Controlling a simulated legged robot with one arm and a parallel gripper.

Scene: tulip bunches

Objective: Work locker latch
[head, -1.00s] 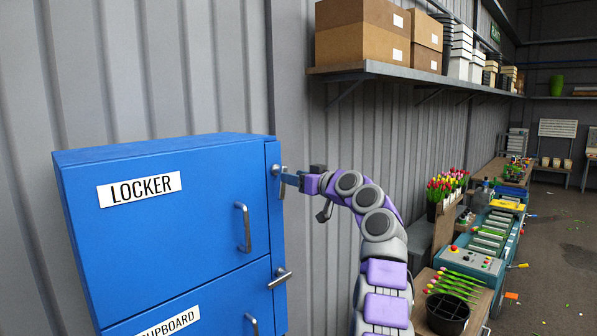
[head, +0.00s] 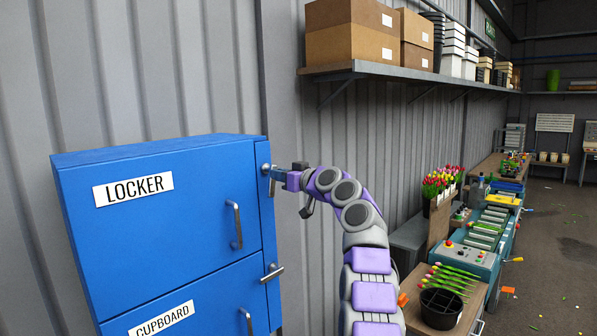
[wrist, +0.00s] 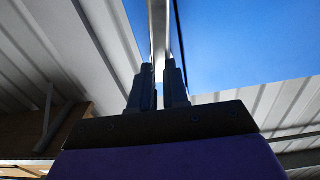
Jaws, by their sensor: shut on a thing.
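The blue locker (head: 170,215) stands at the left with its LOCKER door (head: 200,235) flush in the front. Its silver latch (head: 265,168) is on the strip right of the door, near the top; its lever appears to hang down, partly covered by my gripper. My gripper (head: 274,176) is shut on the latch lever. In the wrist view, my two dark fingers (wrist: 159,85) stand either side of the silver lever (wrist: 158,35), against the blue front. The door's bar handle (head: 236,225) is left of the latch.
Below is the CUPBOARD door (head: 190,300), with its own latch (head: 272,273) lying level. A shelf of boxes (head: 400,75) runs along the wall above my arm. A bench with a black pot (head: 441,308) and tulips (head: 440,184) stands right of my arm.

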